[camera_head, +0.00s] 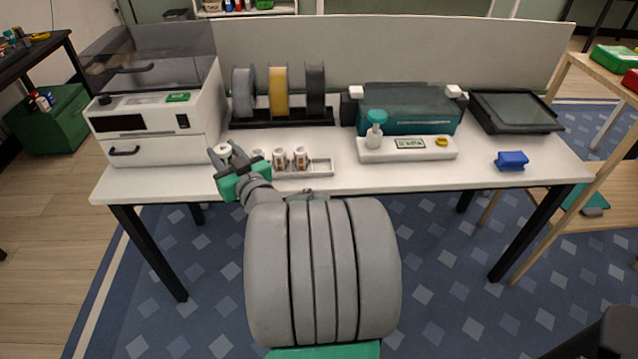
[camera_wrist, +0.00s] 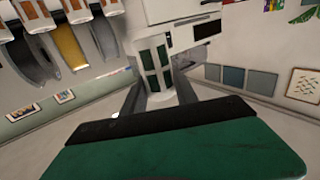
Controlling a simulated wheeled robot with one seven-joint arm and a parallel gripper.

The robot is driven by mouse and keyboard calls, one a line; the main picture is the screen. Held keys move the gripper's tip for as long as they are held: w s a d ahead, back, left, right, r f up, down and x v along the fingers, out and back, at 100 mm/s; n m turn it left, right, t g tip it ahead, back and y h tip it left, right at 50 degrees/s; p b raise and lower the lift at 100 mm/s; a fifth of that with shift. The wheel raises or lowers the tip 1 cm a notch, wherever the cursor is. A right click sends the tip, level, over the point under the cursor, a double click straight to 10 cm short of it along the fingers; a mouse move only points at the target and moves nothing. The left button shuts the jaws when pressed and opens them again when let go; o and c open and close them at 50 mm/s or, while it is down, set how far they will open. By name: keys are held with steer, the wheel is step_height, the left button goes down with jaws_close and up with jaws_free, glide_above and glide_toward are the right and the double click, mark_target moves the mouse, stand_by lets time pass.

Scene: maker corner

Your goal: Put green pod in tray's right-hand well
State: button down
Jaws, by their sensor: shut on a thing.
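My gripper (camera_head: 224,157) is at the left end of the tray, near the table's front edge. Its fingers, seen in the wrist view (camera_wrist: 160,90), are shut on the green pod (camera_wrist: 153,62), a white cylinder with dark green panels. In the head view only the pod's pale top (camera_head: 223,149) shows between the fingers. The light tray (camera_head: 320,169) lies right of my gripper. Its right end looks empty. White pods with reddish-brown marks (camera_head: 280,158) (camera_head: 300,157) stand at it, and another white pod top (camera_head: 258,154) is partly hidden by my gripper.
A white machine with a clear lid (camera_head: 150,130) stands close behind and left of my gripper. Filament spools (camera_head: 278,92) stand behind the tray. A white base with a teal-topped bottle (camera_head: 376,128) is to the right, and a blue block (camera_head: 511,160) lies farther right.

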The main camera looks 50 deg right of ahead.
steer(key=s+d+m+g+h+b, duration=0.45)
steer(key=s+d+h, duration=0.25)
steer(key=s+d, duration=0.45)
steer(key=shift+m+t, duration=0.25)
steer(key=shift+t, duration=0.1)
steer(key=w+d+f+b, duration=0.1)
steer(key=d+f, duration=0.2)
steer(key=d, duration=0.1)
steer(key=w+d+f+b, duration=0.1)
steer(key=d+f, duration=0.2)
steer(key=d, duration=0.2)
steer(key=w+d+f+b, duration=0.1)
steer(key=d+f+b, duration=0.1)
steer(key=d, duration=0.3)
steer(key=shift+w+d+f, duration=0.25)
steer(key=shift+f, duration=0.4)
steer(key=shift+d+f+b, duration=0.1)
steer(key=shift+f+b, duration=0.45)
steer(key=shift+f, duration=1.1)
steer(key=c, duration=1.4)
jaws_free()
steer(key=shift+o, duration=0.8)
